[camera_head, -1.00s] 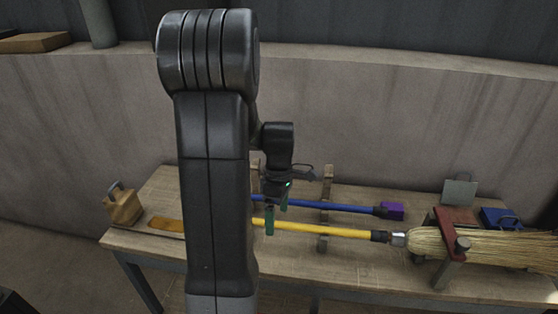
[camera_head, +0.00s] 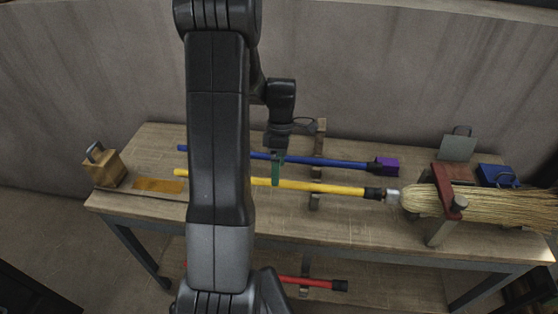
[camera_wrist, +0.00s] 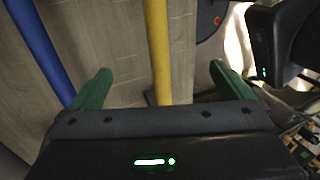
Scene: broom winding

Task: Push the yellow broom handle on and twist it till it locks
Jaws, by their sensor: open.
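The yellow broom handle (camera_head: 320,187) lies across the bench; its dark end (camera_head: 374,193) meets the metal socket (camera_head: 392,195) of the straw broom head (camera_head: 480,206). I cannot tell how far it sits in. A red clamp (camera_head: 452,185) stands over the broom head. My gripper (camera_head: 277,172), with green fingers, is open over the middle of the handle. In the wrist view the yellow handle (camera_wrist: 159,50) runs between the two spread fingers (camera_wrist: 160,72), apart from both. My arm hides part of the handle.
A blue handle (camera_head: 330,162) with a purple end lies behind, close outside one finger in the wrist view (camera_wrist: 40,48). A wooden support (camera_head: 318,145) stands right of my gripper. A wooden block (camera_head: 103,167) is far left. A red handle (camera_head: 310,282) lies below the bench top.

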